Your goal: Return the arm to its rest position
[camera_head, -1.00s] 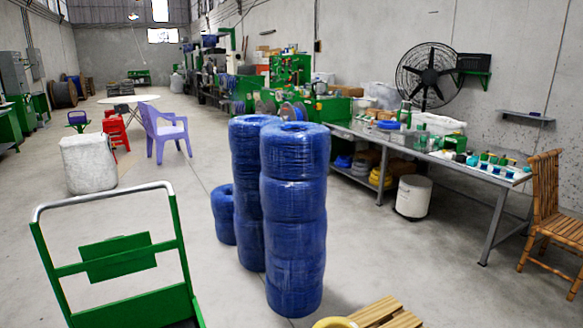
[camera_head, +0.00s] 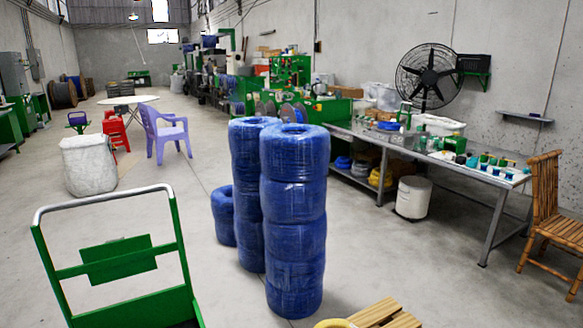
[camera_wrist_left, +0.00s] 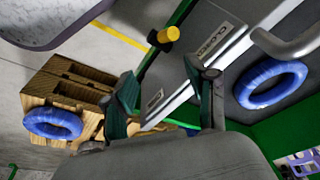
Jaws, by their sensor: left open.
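My left gripper (camera_wrist_left: 160,82) is open in the left wrist view, its two dark green fingers spread apart with no object between them. Neither gripper shows in the head view. Another blue coil (camera_wrist_left: 270,68) is on a dark grey surface at right, apart from the fingers. In the head view, two tall stacks of blue cable coils (camera_head: 294,205) (camera_head: 250,190) stand on the floor, with a shorter blue stack (camera_head: 223,215) behind.
A green cart with a grey handle (camera_head: 105,190) stands at front left. A wooden pallet (camera_head: 375,314) and a yellow coil (camera_head: 334,323) are at the bottom edge. A long workbench (camera_head: 440,157) runs along the right, with a bamboo chair (camera_head: 548,225). A purple chair (camera_head: 165,130) stands farther back.

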